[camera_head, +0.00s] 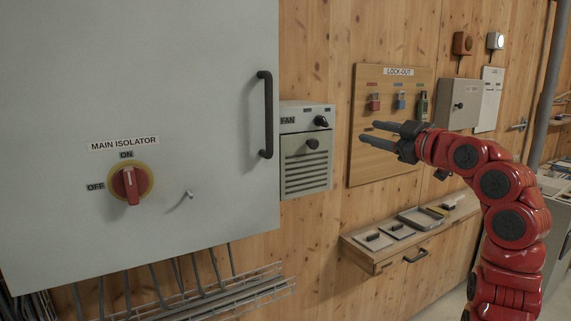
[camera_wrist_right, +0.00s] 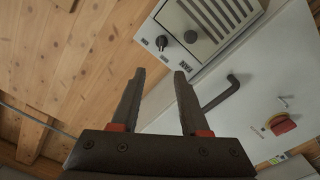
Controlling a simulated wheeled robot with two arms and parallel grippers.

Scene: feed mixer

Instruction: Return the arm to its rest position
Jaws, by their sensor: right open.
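My right gripper (camera_head: 369,133) is open and empty in the head view, at the end of my red right arm. It points left, in front of the lock-out board, with its fingertips apart and touching nothing. In the right wrist view its two fingers (camera_wrist_right: 155,95) are spread with only wall and cabinet behind them. The main isolator switch (camera_head: 130,185) is a red knob on a yellow disc, on the large grey cabinet (camera_head: 210,80). It also shows in the right wrist view (camera_wrist_right: 283,124). My left gripper is not in view.
A fan box (camera_head: 305,170) with a dark knob sits beside the cabinet's black handle (camera_head: 265,115). The lock-out board (camera_head: 370,165) holds several padlocks. Below it, a wooden shelf (camera_head: 365,255) carries trays and small items. A wire cable tray (camera_head: 240,292) runs under the cabinet.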

